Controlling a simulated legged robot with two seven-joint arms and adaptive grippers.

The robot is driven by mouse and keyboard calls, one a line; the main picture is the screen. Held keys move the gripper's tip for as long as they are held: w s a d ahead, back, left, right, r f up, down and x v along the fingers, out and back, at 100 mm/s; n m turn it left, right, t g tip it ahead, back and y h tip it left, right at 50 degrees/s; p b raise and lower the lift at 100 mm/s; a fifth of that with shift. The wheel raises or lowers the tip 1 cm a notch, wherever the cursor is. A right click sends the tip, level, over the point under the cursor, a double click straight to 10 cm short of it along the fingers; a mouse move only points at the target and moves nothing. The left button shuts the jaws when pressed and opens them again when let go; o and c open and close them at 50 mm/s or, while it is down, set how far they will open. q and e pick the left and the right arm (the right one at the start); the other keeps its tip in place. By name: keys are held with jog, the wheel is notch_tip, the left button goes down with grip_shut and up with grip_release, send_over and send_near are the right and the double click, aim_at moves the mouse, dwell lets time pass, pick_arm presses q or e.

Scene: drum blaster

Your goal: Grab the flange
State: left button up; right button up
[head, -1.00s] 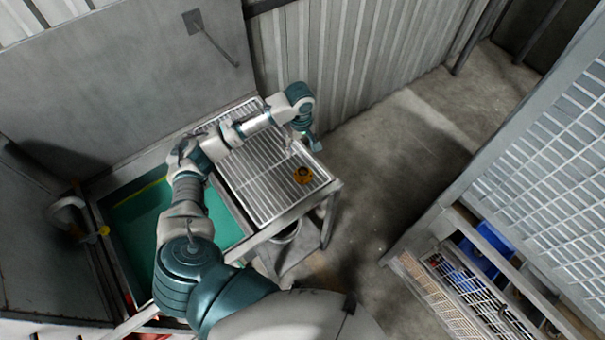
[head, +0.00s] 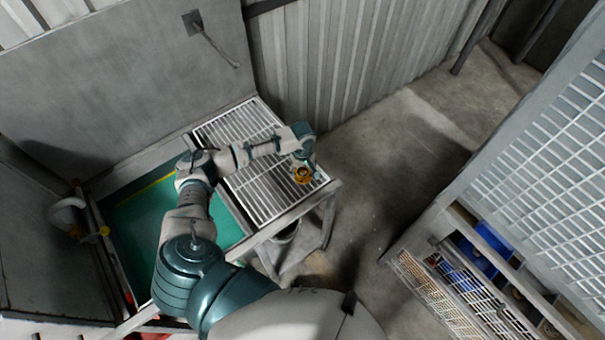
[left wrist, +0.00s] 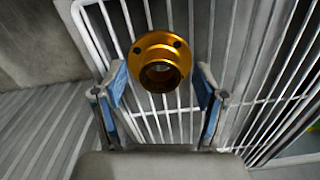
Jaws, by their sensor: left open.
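The flange (head: 302,175) is a gold-coloured ring with a round hub, lying on the slatted metal rack (head: 250,125) near its front right end. In the left wrist view the flange (left wrist: 161,62) shows its bolt holes and central bore, just beyond and between my fingertips. My left gripper (left wrist: 160,82) is open, with one blue-padded finger on each side. In the head view the left gripper (head: 304,163) is right by the flange, and the wrist partly hides the rack. I cannot tell whether a finger touches the flange. My right gripper is not in view.
A green-bottomed basin (head: 135,225) adjoins the rack on the left. A corrugated wall (head: 340,65) stands behind. A bucket (head: 285,232) sits under the rack. A mesh cage with blue bins (head: 480,255) is at right; open floor lies between.

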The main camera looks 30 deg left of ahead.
pick_arm(q)
grip_shut()
jog(key=shift+r, duration=0.15)
